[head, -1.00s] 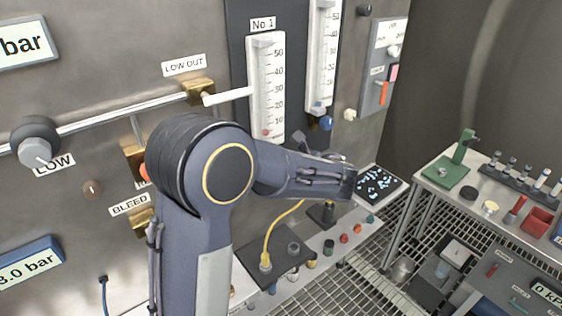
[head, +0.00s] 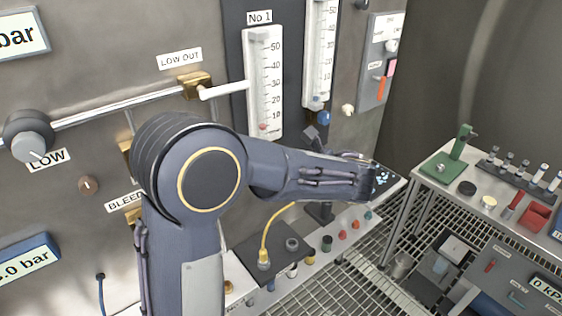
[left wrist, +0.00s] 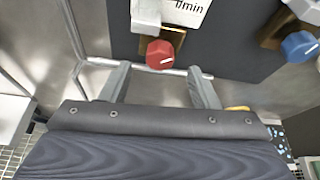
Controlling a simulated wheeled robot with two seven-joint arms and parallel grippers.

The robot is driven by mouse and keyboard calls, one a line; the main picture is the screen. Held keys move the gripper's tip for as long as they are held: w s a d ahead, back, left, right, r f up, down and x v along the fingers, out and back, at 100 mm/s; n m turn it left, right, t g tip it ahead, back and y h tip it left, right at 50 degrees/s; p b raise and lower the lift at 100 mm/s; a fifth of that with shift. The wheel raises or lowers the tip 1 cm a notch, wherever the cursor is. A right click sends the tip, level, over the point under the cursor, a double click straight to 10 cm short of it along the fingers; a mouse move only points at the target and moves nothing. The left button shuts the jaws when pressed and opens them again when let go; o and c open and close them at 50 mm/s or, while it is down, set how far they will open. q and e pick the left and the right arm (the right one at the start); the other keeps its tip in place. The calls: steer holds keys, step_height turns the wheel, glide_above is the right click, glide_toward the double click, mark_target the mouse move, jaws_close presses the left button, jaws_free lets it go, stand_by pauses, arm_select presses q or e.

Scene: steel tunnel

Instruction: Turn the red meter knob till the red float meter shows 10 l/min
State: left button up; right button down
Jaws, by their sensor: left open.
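The red meter knob (left wrist: 160,53), with a white pointer line, sits on a brass fitting in the left wrist view, below a white scale marked l/min (left wrist: 184,10). In the head view the knob is hidden behind my left arm. My left gripper (left wrist: 159,86) is open, its two fingers apart on either side below the knob and not touching it. The red float meter (head: 263,75), labelled No 1, stands upright in the head view. Its red float (head: 263,127) is near the bottom, below the 10 mark. My right gripper is not in view.
A second meter (head: 319,60) with a blue knob (head: 323,118) is to the right; the blue knob also shows in the left wrist view (left wrist: 299,45). A metal pipe with a white lever (head: 224,90) runs left. A bench (head: 430,178) stands at the right over a grated floor.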

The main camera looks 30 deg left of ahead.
arm_select(q)
steer(key=shift+v, duration=1.55)
steer(key=s+a+f+n+g+h, duration=0.2)
steer(key=s+f+n+h, duration=0.25)
steer(key=s, duration=0.25)
steer(key=s+a+f+n+g+h, duration=0.25)
steer(key=s+n+h, duration=0.2)
steer(key=s, duration=0.25)
steer(key=s+d+f+n+t+h, duration=0.1)
steer(key=s+d+n+t+h, duration=0.3)
steer(key=s+d+n+h, duration=0.3)
steer(key=s+d+n, duration=0.2)
steer(key=s+n, duration=0.3)
steer(key=n, duration=0.2)
steer(key=shift+d+f, duration=0.15)
steer(key=shift+d, duration=0.15)
